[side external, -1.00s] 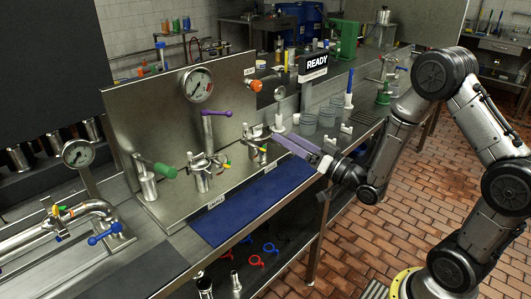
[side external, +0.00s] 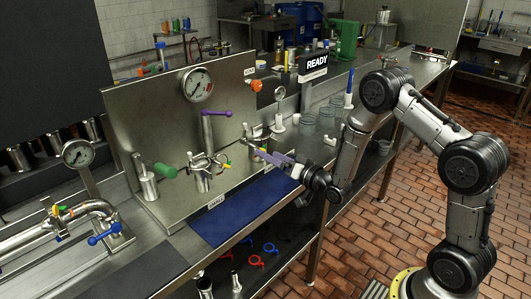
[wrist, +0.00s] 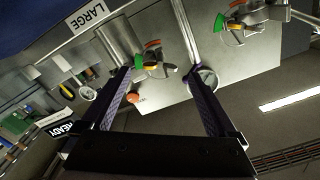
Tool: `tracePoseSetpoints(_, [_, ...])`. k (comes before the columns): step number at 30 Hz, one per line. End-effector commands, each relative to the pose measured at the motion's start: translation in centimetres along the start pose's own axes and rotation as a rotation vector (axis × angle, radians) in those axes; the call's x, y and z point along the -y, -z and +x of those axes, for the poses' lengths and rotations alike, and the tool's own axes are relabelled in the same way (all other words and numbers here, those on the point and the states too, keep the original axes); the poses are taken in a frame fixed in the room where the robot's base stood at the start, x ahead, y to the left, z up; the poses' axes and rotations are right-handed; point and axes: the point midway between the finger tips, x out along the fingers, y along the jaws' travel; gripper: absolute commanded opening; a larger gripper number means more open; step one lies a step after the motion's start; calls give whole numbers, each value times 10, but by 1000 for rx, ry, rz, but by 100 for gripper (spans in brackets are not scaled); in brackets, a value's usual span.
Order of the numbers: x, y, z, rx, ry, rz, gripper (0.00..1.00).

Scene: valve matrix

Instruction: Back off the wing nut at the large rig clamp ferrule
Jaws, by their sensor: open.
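The large rig clamp (side external: 257,134) is a steel ferrule clamp on a pipe at the back panel. It also shows in the wrist view (wrist: 134,48), close to the LARGE label (wrist: 88,15). A green piece (wrist: 139,62), with orange and yellow parts beside it, sits at the clamp; which part is the wing nut is unclear. My gripper (wrist: 157,72) is open and empty, its purple fingers spread either side of these coloured parts in the wrist view. In the side view my gripper (side external: 262,152) is just in front of the clamp and partly covers it. Contact cannot be told.
A second clamp (side external: 203,162) stands to the left, with a purple-handled valve (side external: 217,113) above. A gauge (side external: 197,85) is on the steel panel. A blue mat (side external: 225,217) lies clear in front. Beakers (side external: 308,128) stand at the right.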

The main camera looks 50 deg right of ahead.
Motion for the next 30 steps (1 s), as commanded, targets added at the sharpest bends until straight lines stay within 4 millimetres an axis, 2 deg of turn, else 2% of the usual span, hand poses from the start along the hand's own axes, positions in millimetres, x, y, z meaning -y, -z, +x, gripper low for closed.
tracePoseSetpoints(3, [0,0,16,-1,2,0,94])
tracePoseSetpoints(6, [0,0,24,0,0,1,94])
tracePoseSetpoints(17, [0,0,29,0,0,1,94])
tracePoseSetpoints(20, [0,0,29,0,0,0,79])
tracePoseSetpoints(30, [0,0,29,0,0,0,18])
